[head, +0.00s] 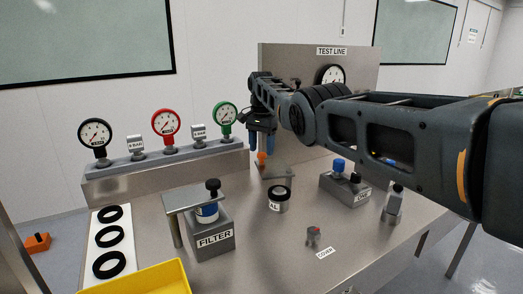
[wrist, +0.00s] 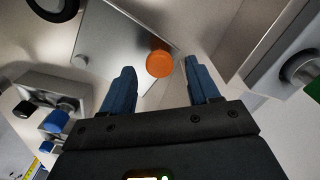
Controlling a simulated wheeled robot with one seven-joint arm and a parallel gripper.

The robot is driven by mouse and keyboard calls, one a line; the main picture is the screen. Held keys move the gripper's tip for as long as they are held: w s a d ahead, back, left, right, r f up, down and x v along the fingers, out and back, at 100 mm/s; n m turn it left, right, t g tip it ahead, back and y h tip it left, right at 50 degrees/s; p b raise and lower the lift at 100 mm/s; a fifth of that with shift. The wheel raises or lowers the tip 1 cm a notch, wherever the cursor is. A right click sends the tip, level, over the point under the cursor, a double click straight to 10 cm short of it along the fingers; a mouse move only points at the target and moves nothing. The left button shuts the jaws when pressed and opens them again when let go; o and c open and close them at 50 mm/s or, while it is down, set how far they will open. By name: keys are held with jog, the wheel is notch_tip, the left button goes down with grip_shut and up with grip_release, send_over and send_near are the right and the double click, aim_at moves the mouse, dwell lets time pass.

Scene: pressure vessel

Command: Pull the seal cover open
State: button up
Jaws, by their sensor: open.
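The seal cover appears to be the flat metal plate (head: 275,171) near the middle of the bench, with an orange knob (head: 262,158) standing at its left end. My gripper (head: 262,143) is above the knob, blue fingers pointing down and apart. In the wrist view the plate (wrist: 112,42) lies beyond the fingers. The orange knob (wrist: 159,63) shows in the gap between the two fingertips, with clear space on both sides, so it is not gripped. I cannot tell the exact height between fingertips and knob.
The filter block (head: 212,236) is to the left, a block with a blue knob (head: 347,187) to the right. A gauge rack (head: 165,171) and the test line panel (head: 360,65) stand behind.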

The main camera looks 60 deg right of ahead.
notch_tip(320, 180, up, 6)
jog(key=shift+r+b, duration=0.1)
jog(key=shift+b, duration=0.25)
dwell(0.5)
